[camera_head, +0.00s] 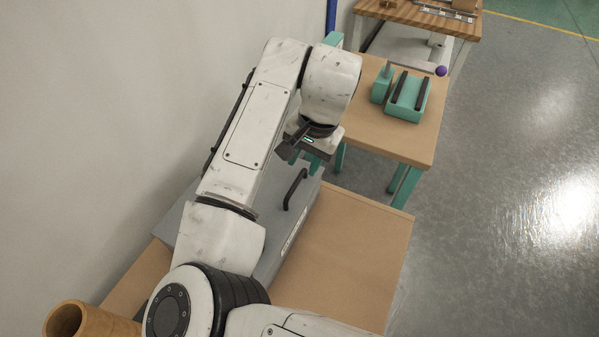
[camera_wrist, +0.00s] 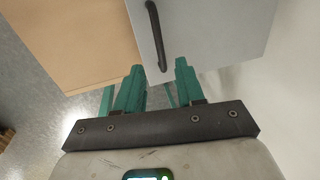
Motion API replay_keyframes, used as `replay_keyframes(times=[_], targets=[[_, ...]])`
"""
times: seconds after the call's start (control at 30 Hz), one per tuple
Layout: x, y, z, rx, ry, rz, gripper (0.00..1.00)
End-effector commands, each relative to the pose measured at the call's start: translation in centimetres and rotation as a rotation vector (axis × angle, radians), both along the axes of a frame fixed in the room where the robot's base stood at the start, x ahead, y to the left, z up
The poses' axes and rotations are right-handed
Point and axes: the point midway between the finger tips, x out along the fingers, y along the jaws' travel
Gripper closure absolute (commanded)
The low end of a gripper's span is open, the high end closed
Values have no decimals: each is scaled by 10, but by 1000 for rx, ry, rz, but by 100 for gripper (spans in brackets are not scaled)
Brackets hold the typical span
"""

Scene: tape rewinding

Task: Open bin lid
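A grey bin (camera_head: 274,212) stands on a wooden table, its closed lid partly hidden behind my arm in the head view. A black bar handle (camera_head: 295,188) is on the lid. In the wrist view the handle (camera_wrist: 155,35) lies against the grey lid (camera_wrist: 212,32), just beyond the fingertips. My gripper (camera_head: 313,162) is over the far end of the bin, pointing down. The handle's end lies near the gap between the fingertips, and I see no contact.
The wooden table (camera_head: 350,250) has free room right of the bin. A second table (camera_head: 400,140) beyond holds a teal fixture (camera_head: 409,97) with black bars. A wall runs along the left.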

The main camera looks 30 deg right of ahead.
Motion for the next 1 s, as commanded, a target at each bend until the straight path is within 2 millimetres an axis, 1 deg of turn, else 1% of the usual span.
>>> replay_keyframes(times=[0.1,0.2,0.33,0.5,0.77,1.0], targets=[[3,3,-21,1,2,1,62],[5,5,-36,1,2,1,62],[8,6,-50,1,0,1,62],[9,7,-58,0,-1,0,62],[10,7,-59,0,-1,0,62],[10,7,-59,0,-1,0,85]])
